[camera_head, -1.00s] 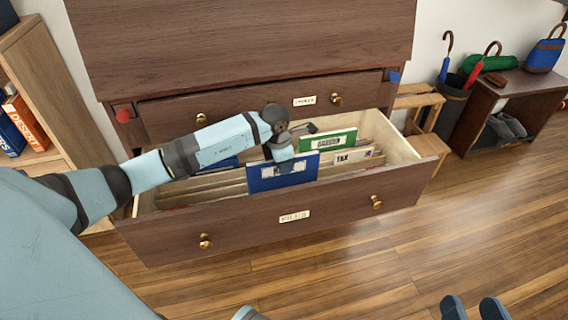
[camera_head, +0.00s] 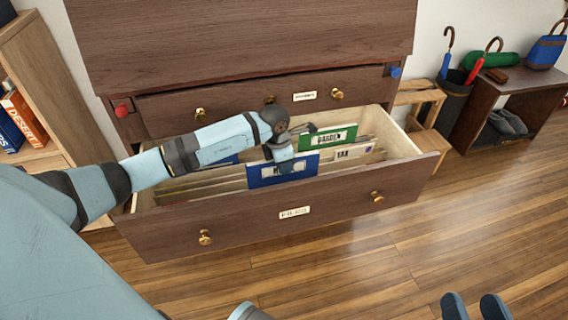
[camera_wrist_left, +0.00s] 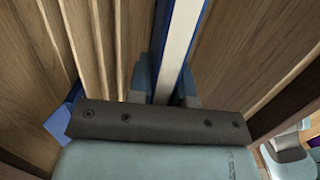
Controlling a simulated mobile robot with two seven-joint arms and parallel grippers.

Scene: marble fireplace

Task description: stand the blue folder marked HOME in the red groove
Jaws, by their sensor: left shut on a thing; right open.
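My left gripper (camera_head: 287,160) is shut on a blue folder (camera_head: 265,178) with a white label. The label is partly covered by the gripper, so I cannot read it in full. The folder stands upright near the front of the open drawer (camera_head: 180,225), its lower part hidden behind the drawer front. In the left wrist view the folder (camera_wrist_left: 180,40) runs as a pale strip with blue edges between the fingers (camera_wrist_left: 165,88). My right gripper (camera_head: 475,306) is open and empty over the floor at the bottom edge.
A green GARDEN folder (camera_head: 328,137) and a cream folder (camera_head: 355,152) stand behind and right of the held one. Another blue folder (camera_head: 226,161) shows behind my arm. Wooden dividers cross the drawer. A bookcase (camera_head: 45,95) stands left; the floor (camera_head: 400,255) is clear.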

